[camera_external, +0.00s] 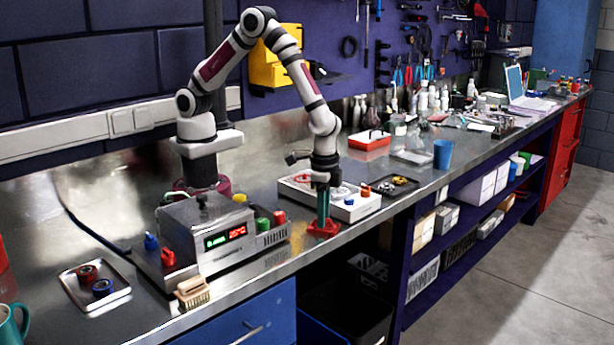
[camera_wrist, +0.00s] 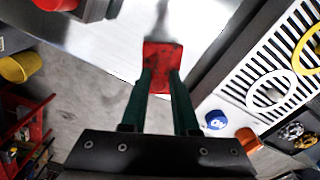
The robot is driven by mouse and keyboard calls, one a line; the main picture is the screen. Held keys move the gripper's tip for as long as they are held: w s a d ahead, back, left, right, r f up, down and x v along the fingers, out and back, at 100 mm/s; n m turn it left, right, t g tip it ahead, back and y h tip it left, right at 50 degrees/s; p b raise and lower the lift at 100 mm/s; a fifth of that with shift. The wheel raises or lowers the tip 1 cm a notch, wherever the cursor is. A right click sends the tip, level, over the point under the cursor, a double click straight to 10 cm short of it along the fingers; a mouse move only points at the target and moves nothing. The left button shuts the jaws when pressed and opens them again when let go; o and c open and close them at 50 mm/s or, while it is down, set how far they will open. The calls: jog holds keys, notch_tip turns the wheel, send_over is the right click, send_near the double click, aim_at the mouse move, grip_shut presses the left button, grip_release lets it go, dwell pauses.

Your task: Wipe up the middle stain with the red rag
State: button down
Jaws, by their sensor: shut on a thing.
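My gripper (camera_external: 323,218) points down over the bench near its front edge, its green fingers shut on the red rag (camera_external: 324,230). In the wrist view the rag (camera_wrist: 162,60) sits between the fingertips (camera_wrist: 162,78). The rag is at or just above the metal bench top; I cannot tell whether it touches.
A white tray (camera_external: 345,203) with rings and knobs is close behind and right. A wooden brush (camera_external: 192,292) and small tray (camera_external: 95,284) are at left. The bench's front edge is near.

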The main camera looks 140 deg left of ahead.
dwell(0.4)
jog(key=shift+d, duration=1.45)
notch_tip(320, 180, up, 5)
jog(key=shift+r, duration=0.1)
